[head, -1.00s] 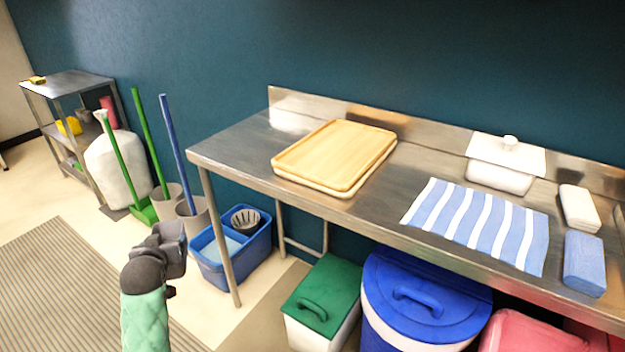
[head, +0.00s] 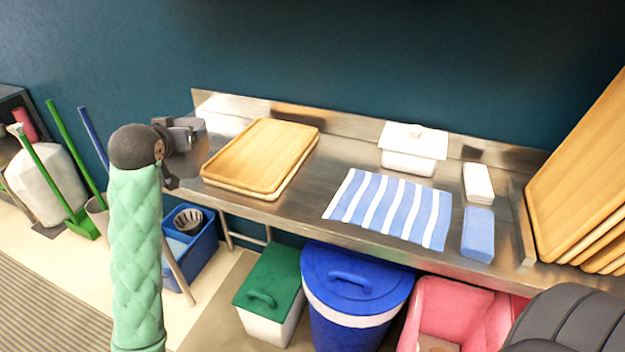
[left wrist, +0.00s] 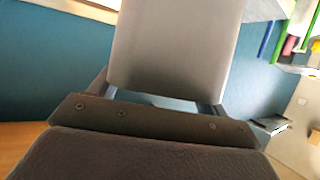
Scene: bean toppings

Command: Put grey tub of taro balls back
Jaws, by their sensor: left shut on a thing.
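My left gripper (head: 188,134) is at the left of the head view, in front of the steel counter's left end and left of the wooden trays. In the left wrist view, a plain grey tub (left wrist: 175,50) fills the space between the fingers of the left gripper (left wrist: 155,103), which is shut on it. The tub's inside and any taro balls are hidden from both views. In the head view, the tub is mostly hidden by the gripper. My right gripper is not in view.
The steel counter (head: 322,165) holds wooden trays (head: 260,155), a striped cloth (head: 390,207), a white lidded box (head: 412,150) and folded cloths (head: 478,234). Wooden trays (head: 580,175) lean at right. Green-lidded (head: 270,285), blue (head: 355,285) and pink (head: 460,310) bins stand below.

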